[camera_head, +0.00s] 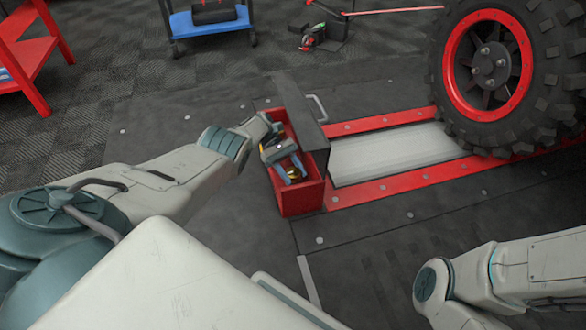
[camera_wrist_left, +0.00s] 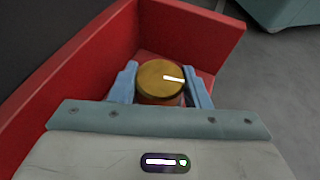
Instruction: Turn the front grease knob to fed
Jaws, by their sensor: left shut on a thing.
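The front grease knob (camera_wrist_left: 160,78) is a round brass-yellow knob with a white pointer line aimed right in the left wrist view. It sits inside a red open-topped box (camera_head: 302,198), and its brass shows in the head view (camera_head: 295,174). My left gripper (camera_head: 291,165) reaches down into the box. Its two blue fingers stand on either side of the knob in the left wrist view (camera_wrist_left: 161,88), shut on it. No label for fed is readable. My right arm shows at the lower right, but its gripper is out of view.
A dark lid (camera_head: 307,124) with a grey handle (camera_head: 317,109) stands open beside the box. Right of it lie a pale roller plate (camera_head: 390,152) with red rails and a big tyre (camera_head: 545,85). The red box walls (camera_wrist_left: 85,65) rise close around the fingers.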

